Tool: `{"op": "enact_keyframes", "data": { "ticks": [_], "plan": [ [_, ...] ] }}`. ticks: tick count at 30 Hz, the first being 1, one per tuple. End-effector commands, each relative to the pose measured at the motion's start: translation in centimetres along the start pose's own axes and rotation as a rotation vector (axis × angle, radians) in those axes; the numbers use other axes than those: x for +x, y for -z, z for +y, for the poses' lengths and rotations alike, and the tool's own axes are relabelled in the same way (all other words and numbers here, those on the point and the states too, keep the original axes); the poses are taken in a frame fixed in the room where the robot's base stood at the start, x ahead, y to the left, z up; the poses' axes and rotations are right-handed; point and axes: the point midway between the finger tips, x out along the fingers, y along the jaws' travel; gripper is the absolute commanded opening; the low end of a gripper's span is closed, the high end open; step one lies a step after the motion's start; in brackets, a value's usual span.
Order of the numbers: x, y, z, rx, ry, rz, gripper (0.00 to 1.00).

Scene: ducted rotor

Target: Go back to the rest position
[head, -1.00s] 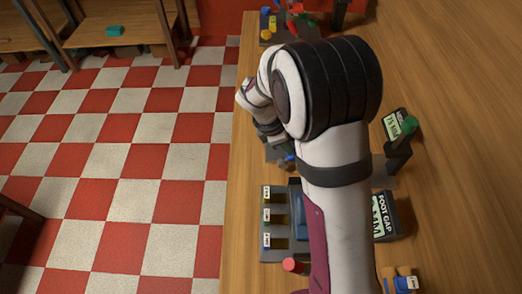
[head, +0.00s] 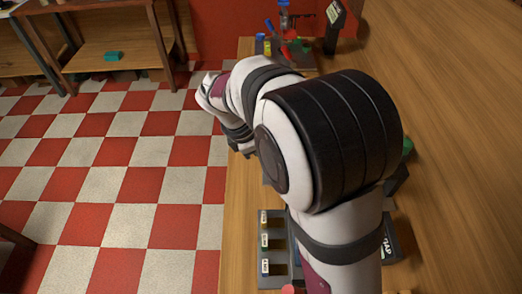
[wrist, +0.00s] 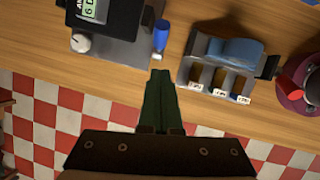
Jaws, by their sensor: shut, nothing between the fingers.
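My gripper (wrist: 158,100) shows in the wrist view with its two dark green fingers pressed together and nothing between them. It hangs over the front edge of the wooden table (wrist: 60,63), with the checkered floor below. In the head view my white and black arm reaches forward along the table's left edge. The gripper's fingers are hidden there behind the arm.
A grey rack with labelled slots (wrist: 218,68) stands right of my fingers; it also shows in the head view (head: 270,278). A dark device with a display (wrist: 105,22) and a blue-capped item (wrist: 161,36) lie beyond my fingertips.

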Motion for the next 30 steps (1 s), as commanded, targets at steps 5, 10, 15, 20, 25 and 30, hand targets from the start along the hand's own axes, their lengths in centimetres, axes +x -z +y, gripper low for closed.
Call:
{"op": "enact_keyframes", "data": {
  "ticks": [5, 10, 15, 20, 25, 30],
  "plan": [
    [-3.2, -0.3, 0.0, 0.0, -0.002, 0.001, 0.0],
    [-4.0, -0.4, -0.1, -0.001, 0.0, 0.001, 0.0],
    [-3.9, -0.4, -0.1, -0.001, 0.001, 0.001, 0.0],
    [-3.9, -0.4, -0.1, 0.002, 0.001, 0.001, 0.0],
    [-5.4, -4.3, -6.8, 0.534, 0.103, 0.094, 0.0],
    [-6.5, -5.3, -19.4, 1.536, 0.381, 0.2, 0.0]
  ]
}}
